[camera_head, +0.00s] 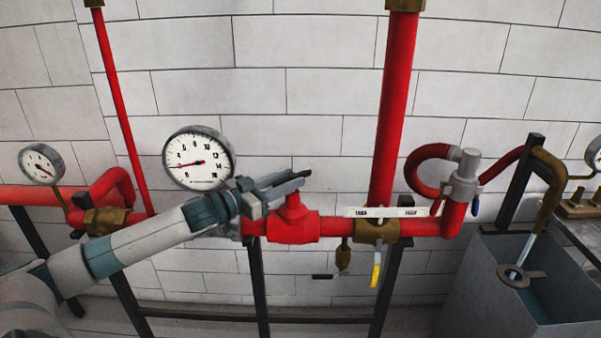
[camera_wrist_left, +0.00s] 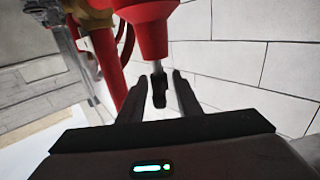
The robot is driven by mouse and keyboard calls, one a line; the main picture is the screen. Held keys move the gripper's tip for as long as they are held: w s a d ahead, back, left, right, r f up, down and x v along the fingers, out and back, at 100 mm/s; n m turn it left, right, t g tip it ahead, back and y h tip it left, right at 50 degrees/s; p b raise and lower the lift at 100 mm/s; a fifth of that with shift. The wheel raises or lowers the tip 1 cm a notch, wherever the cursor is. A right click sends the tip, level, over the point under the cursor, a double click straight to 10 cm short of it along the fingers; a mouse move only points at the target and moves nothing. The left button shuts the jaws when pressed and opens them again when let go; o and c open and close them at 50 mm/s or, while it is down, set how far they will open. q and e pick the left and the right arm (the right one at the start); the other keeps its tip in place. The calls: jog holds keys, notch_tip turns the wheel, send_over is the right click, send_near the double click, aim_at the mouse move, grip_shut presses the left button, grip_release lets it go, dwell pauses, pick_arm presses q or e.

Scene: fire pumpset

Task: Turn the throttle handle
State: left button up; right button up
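The throttle handle (camera_wrist_left: 159,92) is a small dark piece on a short metal stem, at the end of a red valve body (camera_wrist_left: 149,25) in the left wrist view. In the head view the red valve (camera_head: 293,226) sits on the red pipe, with its neck pointing up. My left gripper (camera_head: 286,184) is at the top of that neck. In the left wrist view the gripper (camera_wrist_left: 157,98) is open, with one dark finger on each side of the handle and gaps visible. The handle is not clear in the head view. My right gripper is not in view.
A large pressure gauge (camera_head: 198,158) stands behind my left arm. A vertical red pipe (camera_head: 393,110) and a white lever (camera_head: 385,212) are right of the valve. A yellow-handled tap (camera_head: 376,270) hangs below. A grey tank (camera_head: 480,285) stands at right.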

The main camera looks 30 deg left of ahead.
aim_at(311, 171)
pick_arm(q)
jog(key=shift+p+x, duration=0.7)
jog(key=shift+x, duration=1.35)
jog(key=shift+d, duration=0.1)
grip_shut()
